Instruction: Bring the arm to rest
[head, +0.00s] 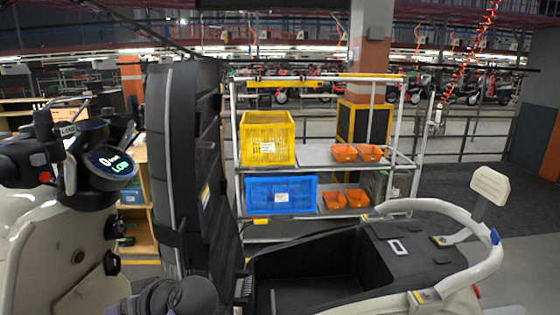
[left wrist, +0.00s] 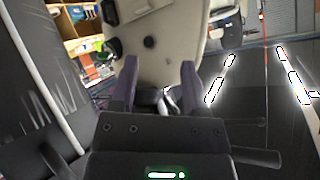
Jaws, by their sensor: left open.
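My left gripper (left wrist: 160,75) shows in the left wrist view with its two dark purple fingers apart. Nothing is held between them. Beyond the fingers is a beige scooter body panel (left wrist: 172,30); I cannot tell the exact distance to it. In the head view, dark rounded parts of my left arm show at the bottom, left of the middle, and its fingers are not clear there. My right gripper is in neither view.
A scooter (head: 52,245) with a lit display stands close on the left. A tall black padded piece (head: 175,150) rises beside it. A rack holds a yellow crate (head: 280,130), a blue crate (head: 262,197) and several orange bins (head: 345,153). A scooter's open storage well (head: 310,262) is at front right.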

